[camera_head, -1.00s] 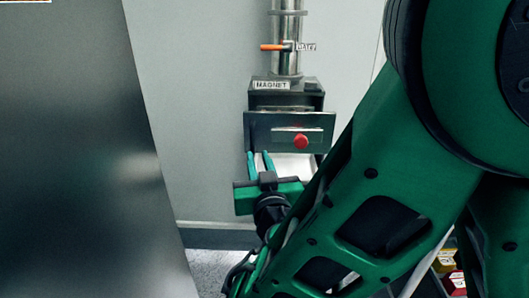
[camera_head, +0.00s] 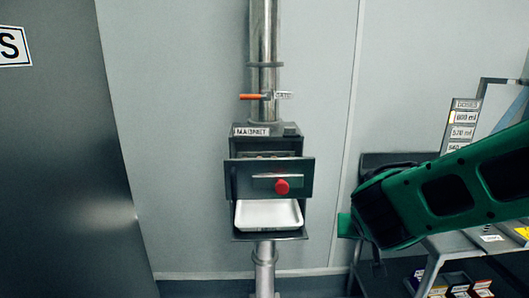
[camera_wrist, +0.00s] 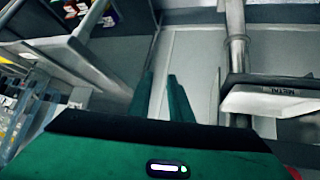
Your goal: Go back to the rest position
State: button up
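My gripper (camera_wrist: 161,90) shows in the wrist view with its two green fingers a little apart and nothing between them. In the head view only a green edge of its body (camera_head: 344,226) shows, right of the magnet box; the fingers are hidden there. The black magnet box (camera_head: 267,143) is on the steel pipe at the centre. Its front panel with a red knob (camera_head: 282,186) stands out from the housing. A white tray (camera_head: 268,214) sits below the panel and also shows in the wrist view (camera_wrist: 270,101). The gripper touches none of these.
An orange-handled valve (camera_head: 255,97) is on the pipe above the box. A dark panel (camera_head: 60,170) fills the left. At the right, a table (camera_head: 470,243) stands near my arm, with small boxes (camera_head: 460,287) below. Bare wall lies between the panel and pipe.

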jog(key=s+d+m+g+y, duration=0.1)
jog(key=s+d+g, duration=0.1)
jog(key=s+d, duration=0.3)
jog(key=s+d+m+g+y, duration=0.1)
jog(key=s+d+g, duration=0.2)
jog(key=s, duration=1)
jog(key=s+d+m+g+y, duration=0.1)
jog(key=s+d+g, duration=0.2)
jog(key=s+d, duration=0.4)
jog(key=shift+s+d+r+y, duration=0.2)
jog(key=shift+s+r+y, duration=0.15)
jog(key=shift+s, duration=0.6)
jog(key=shift+w+f, duration=0.2)
jog(key=shift+w, duration=0.4)
